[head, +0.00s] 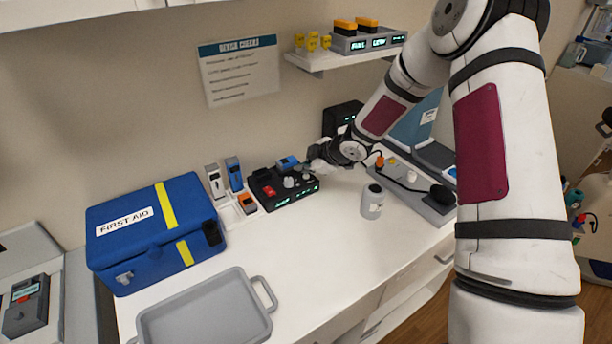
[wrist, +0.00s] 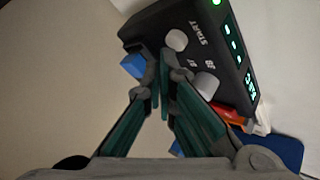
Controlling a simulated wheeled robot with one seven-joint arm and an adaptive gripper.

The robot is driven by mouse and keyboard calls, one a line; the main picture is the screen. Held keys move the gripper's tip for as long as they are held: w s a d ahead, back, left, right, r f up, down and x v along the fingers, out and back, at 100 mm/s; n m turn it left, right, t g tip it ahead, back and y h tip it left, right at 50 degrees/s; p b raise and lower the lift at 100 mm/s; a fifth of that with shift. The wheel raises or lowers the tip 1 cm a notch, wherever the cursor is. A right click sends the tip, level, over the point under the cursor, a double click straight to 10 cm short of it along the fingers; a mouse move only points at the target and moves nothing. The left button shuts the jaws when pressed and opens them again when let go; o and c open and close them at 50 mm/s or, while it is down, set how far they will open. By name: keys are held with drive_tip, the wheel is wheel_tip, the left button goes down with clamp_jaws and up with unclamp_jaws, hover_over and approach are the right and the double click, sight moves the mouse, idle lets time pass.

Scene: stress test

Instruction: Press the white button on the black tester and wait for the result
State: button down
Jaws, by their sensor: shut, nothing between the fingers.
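The black tester (head: 283,190) stands on the white counter against the wall, and it fills the upper middle of the wrist view (wrist: 190,15). A white round button (wrist: 177,40) sits beside the word START on its top. A second pale knob (wrist: 208,85) sits further along. A green lamp (wrist: 216,3) and green-lit displays (wrist: 235,42) show on it. My gripper (wrist: 162,68) is shut and empty, with its fingertips just beside the START button; I cannot tell whether they touch it. In the head view my gripper (head: 309,168) is over the tester's right end.
A blue first aid box (head: 150,235) and grey tray (head: 208,310) are on the left. Small blue and orange devices (head: 235,175) stand left of the tester. A white-grey canister (head: 372,201) and grey station (head: 412,190) are to the right. A shelf (head: 335,58) hangs above.

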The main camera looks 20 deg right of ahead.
sight(305, 179)
drive_tip(key=shift+f, duration=0.5)
idle(0.8)
drive_tip(key=shift+r, duration=0.1)
drive_tip(key=shift+r+p, duration=0.4)
drive_tip(key=shift+r, duration=0.4)
drive_tip(key=shift+s+r+p, duration=0.1)
drive_tip(key=shift+r+p, duration=0.65)
drive_tip(key=shift+r, duration=0.55)
drive_tip(key=shift+r+p, duration=0.5)
drive_tip(key=shift+r, duration=0.7)
